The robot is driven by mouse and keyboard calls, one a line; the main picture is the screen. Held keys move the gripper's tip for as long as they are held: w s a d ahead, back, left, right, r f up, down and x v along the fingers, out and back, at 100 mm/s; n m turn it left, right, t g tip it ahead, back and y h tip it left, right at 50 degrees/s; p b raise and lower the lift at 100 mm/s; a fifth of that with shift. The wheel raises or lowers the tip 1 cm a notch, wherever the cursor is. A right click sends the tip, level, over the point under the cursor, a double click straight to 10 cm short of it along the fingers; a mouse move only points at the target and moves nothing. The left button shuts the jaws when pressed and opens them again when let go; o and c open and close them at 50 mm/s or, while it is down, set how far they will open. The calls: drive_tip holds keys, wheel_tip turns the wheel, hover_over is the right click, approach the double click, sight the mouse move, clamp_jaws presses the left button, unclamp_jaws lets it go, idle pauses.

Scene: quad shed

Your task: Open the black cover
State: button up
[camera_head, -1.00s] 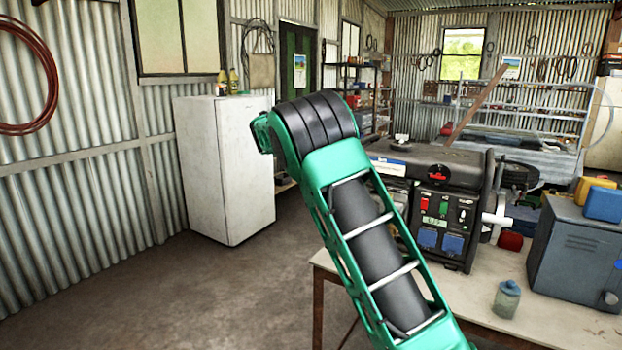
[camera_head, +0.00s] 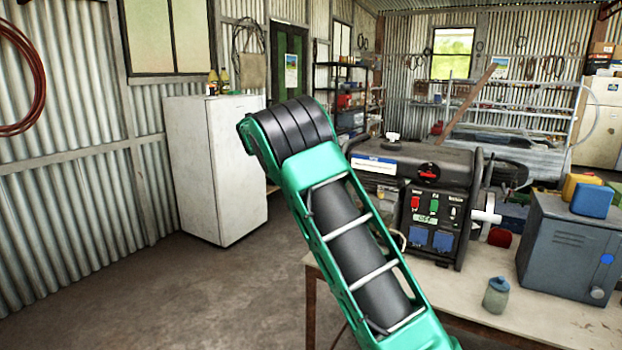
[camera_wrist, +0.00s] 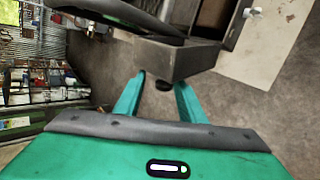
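A generator (camera_head: 437,207) with a black top and a dark control panel stands on the bench in the head view. I cannot tell for sure which part of it is the black cover. My green arm crosses in front of its left side, and my gripper is hidden in that view. In the wrist view my gripper (camera_wrist: 160,95) has its two green fingers spread apart. A dark grey box-like part (camera_wrist: 180,60) lies just beyond the fingertips, with a small black round piece (camera_wrist: 163,84) showing between them. Contact cannot be told.
A grey metal box (camera_head: 570,250) and a small jar (camera_head: 497,295) stand on the pale bench (camera_head: 460,290) right of the generator. A white fridge (camera_head: 215,170) stands at the left wall. The floor (camera_head: 190,300) in front of it is clear.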

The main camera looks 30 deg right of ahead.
drive_tip(key=v, duration=1)
drive_tip(key=shift+a+r, duration=0.2)
drive_tip(key=shift+a, duration=0.1)
drive_tip(key=s+d+f+m+g+y, duration=0.1)
drive_tip(key=s+d+f+m, duration=0.15)
drive_tip(key=s, duration=0.45)
drive_tip(key=s+d+f+m+g+y, duration=0.1)
drive_tip(key=s+d+f+m+y, duration=0.1)
drive_tip(key=s+d, duration=0.35)
drive_tip(key=s+d+f+m+y, duration=0.1)
drive_tip(key=s+d+f+m, duration=0.1)
drive_tip(key=s, duration=0.7)
drive_tip(key=s+a+f+m+y, duration=0.1)
drive_tip(key=s+a+f+m, duration=0.1)
drive_tip(key=s, duration=0.9)
drive_tip(key=s+a+f+m+y, duration=0.2)
drive_tip(key=s+a+f, duration=0.3)
drive_tip(key=s, duration=0.6)
drive_tip(key=s+a+f+m+g+y, duration=0.1)
drive_tip(key=s+a+f+m, duration=0.2)
drive_tip(key=s, duration=0.8)
drive_tip(key=shift+s+a+f+y, duration=0.25)
drive_tip(key=shift+a+f+y, duration=0.15)
drive_tip(key=shift+a+f, duration=0.4)
drive_tip(key=shift+r, duration=0.15)
drive_tip(key=shift+c, duration=0.6)
drive_tip(key=shift+a, duration=0.1)
